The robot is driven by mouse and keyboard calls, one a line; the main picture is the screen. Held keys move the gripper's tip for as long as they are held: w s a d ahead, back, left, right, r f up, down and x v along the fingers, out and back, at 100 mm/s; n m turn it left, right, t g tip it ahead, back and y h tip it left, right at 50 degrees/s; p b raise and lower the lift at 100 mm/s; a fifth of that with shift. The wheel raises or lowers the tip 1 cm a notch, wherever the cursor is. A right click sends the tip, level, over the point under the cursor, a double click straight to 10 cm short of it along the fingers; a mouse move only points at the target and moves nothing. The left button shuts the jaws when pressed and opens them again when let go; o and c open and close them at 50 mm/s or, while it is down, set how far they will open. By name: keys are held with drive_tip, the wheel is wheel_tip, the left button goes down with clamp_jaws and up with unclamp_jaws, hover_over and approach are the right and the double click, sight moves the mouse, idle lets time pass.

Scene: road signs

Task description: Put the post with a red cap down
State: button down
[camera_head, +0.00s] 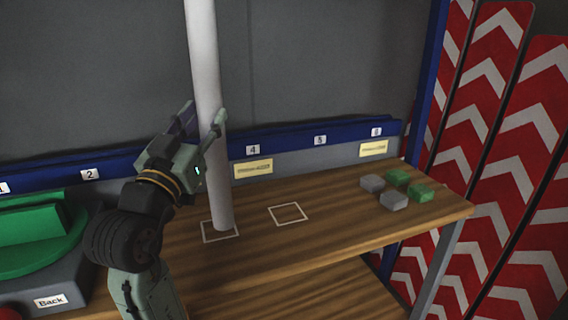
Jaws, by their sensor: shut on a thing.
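A tall pale grey post (208,90) stands nearly upright, leaning slightly, at the middle of the view. Its lower end is over or on a white square outline (206,239) on the wooden table; I cannot tell whether it touches the wood. Its top is out of the frame, so no red cap shows. My gripper (205,122) is shut on the post, with one finger on each side, above the tabletop.
An empty white square outline (288,213) lies just right of the post. Several grey and green blocks (397,190) sit at the table's right end. A green round object (42,240) stands on a grey base at left. Red-and-white chevron boards (500,130) stand at right.

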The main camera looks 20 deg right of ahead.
drive_tip(key=w+d+f+p, duration=0.2)
drive_tip(key=d, duration=0.4)
drive_tip(key=w+d+f+p, duration=0.2)
drive_tip(key=w+d, duration=0.1)
drive_tip(key=d, duration=0.4)
drive_tip(key=shift+f+p, duration=0.3)
drive_tip(key=shift+p, duration=0.05)
drive_tip(key=shift+w, duration=0.1)
drive_tip(key=shift+f, duration=0.2)
drive_tip(key=c, duration=1)
unclamp_jaws()
drive_tip(key=shift+d, duration=0.1)
